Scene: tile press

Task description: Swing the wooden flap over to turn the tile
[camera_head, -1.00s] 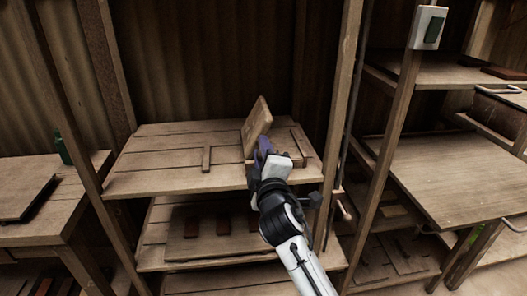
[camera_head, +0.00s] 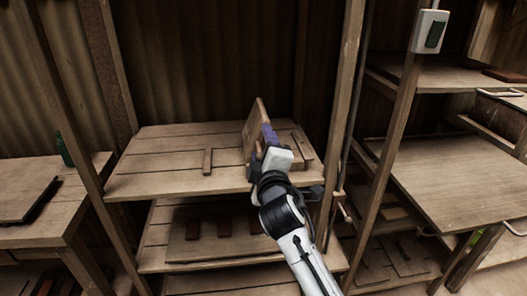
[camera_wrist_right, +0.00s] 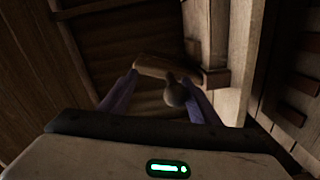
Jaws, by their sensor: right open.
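The wooden flap (camera_head: 254,128) stands up on edge, nearly upright, on the right half of the planked bench top (camera_head: 150,165). My right gripper (camera_head: 268,140) is at its right side, with its purple fingers close against it. In the right wrist view, the gripper (camera_wrist_right: 160,98) is open, its two fingers spread. A dark rounded knob (camera_wrist_right: 175,91) shows between them, in front of a wooden edge (camera_wrist_right: 165,68) that appears to be the flap's. I cannot tell whether the fingers touch the wood. I cannot make out the tile. My left gripper is not in view.
A short wooden strip (camera_head: 207,161) lies on the bench left of the flap. Wooden posts (camera_head: 341,130) frame the bench. A lower shelf (camera_head: 185,250) holds several dark blocks. Other tables stand left and right. The bench's left half is mostly clear.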

